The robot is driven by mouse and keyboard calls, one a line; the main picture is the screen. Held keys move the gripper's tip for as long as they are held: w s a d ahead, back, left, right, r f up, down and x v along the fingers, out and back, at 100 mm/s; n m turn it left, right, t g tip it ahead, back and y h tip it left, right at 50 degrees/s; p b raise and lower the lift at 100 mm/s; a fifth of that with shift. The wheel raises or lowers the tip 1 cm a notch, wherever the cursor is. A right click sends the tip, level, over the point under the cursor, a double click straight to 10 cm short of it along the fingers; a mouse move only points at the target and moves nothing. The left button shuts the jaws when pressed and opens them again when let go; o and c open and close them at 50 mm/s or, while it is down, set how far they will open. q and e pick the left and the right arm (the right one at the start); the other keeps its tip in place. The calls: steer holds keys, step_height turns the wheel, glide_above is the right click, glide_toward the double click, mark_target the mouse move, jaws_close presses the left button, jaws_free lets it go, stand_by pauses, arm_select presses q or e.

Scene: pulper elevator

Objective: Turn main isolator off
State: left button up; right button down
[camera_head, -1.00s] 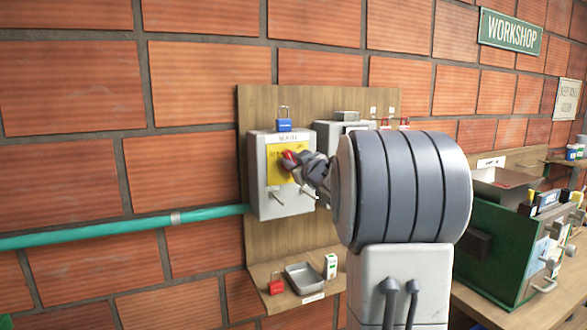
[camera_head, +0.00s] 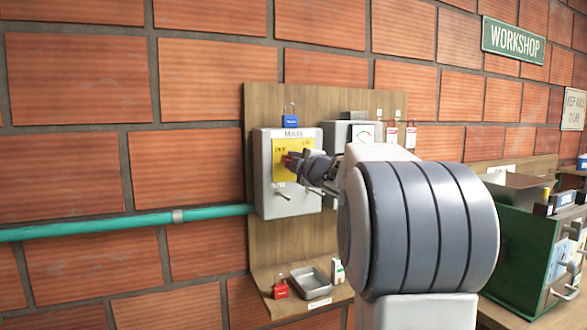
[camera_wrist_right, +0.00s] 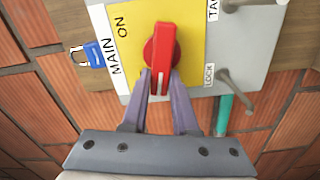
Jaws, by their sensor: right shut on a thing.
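The main isolator is a grey box (camera_head: 271,200) with a yellow plate (camera_head: 284,172), marked MAIN, on a wooden board. Its red handle (camera_wrist_right: 163,58) shows in the right wrist view, lying across the yellow plate (camera_wrist_right: 133,50) with the word ON beside it. My right gripper (camera_wrist_right: 160,84) is shut on the near end of the red handle. In the head view the right gripper (camera_head: 302,164) is at the plate and hides most of the handle. My left gripper is not in view.
A shelf below holds a red padlock (camera_head: 280,288) and metal tray (camera_head: 311,281).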

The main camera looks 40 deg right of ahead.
steer(key=shift+f+n+b, duration=0.35)
steer(key=shift+n+b, duration=0.3)
steer(key=shift+n, duration=0.55)
steer(key=c, duration=0.7)
jaws_free()
steer(key=v, duration=1)
steer(key=shift+s+b, duration=0.25)
steer(key=shift+b, duration=0.15)
